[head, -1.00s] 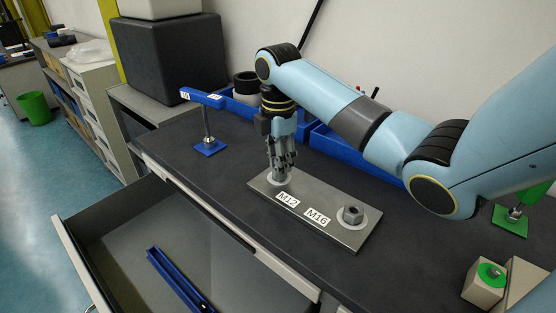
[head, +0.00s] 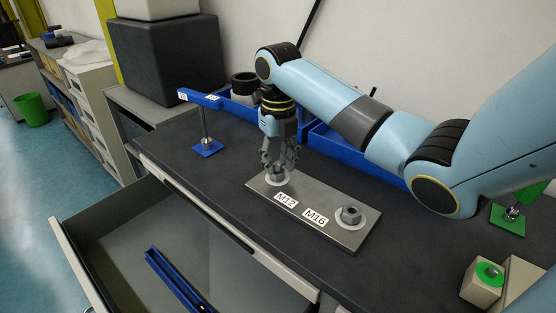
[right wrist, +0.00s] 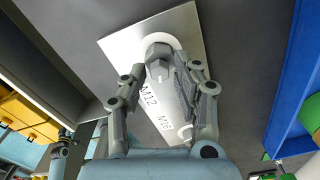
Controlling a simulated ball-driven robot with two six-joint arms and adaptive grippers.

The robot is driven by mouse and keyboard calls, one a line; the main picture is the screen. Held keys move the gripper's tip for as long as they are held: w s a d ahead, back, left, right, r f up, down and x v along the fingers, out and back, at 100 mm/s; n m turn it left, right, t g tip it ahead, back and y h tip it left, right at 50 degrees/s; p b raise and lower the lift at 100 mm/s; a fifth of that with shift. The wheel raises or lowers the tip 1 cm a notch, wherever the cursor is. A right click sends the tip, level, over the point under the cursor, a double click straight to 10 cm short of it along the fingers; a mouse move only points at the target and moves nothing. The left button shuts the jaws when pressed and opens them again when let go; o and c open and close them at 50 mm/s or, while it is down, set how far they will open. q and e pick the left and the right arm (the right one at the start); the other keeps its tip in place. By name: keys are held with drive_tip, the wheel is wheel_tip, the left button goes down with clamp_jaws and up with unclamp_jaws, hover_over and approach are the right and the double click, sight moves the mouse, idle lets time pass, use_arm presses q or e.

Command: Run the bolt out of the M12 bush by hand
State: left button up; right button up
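The steel plate (head: 330,228) lies on the dark bench with M12 and M16 labels. A grey hex-headed bolt (right wrist: 159,50) stands in the pale round M12 bush (head: 270,181) at the plate's far left end. My right gripper (head: 279,164) points down over this bolt. In the right wrist view its fingers (right wrist: 158,68) are spread on either side of the bolt head, with a gap showing, so it looks open. Thread depth in the bush is hidden. A second hex bolt (head: 351,214) stands in the M16 bush. My left gripper is not seen.
A blue arm on a post (head: 205,128) stands left of the plate. Blue bins (head: 350,155) line the back. An open drawer (head: 130,245) holds a blue rail (head: 175,283). A block with a green ring (head: 487,277) sits at front right.

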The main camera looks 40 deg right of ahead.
wheel_tip(320, 180, up, 3)
drive_tip(key=shift+r, duration=0.2)
drive_tip(key=m, duration=0.6)
drive_tip(key=shift+r, duration=0.1)
drive_tip(key=m, duration=0.6)
drive_tip(key=shift+w+a, duration=0.1)
drive_tip(key=shift+f+b, duration=0.45)
drive_tip(key=shift+f, duration=1.35)
drive_tip(key=shift+c, duration=0.3)
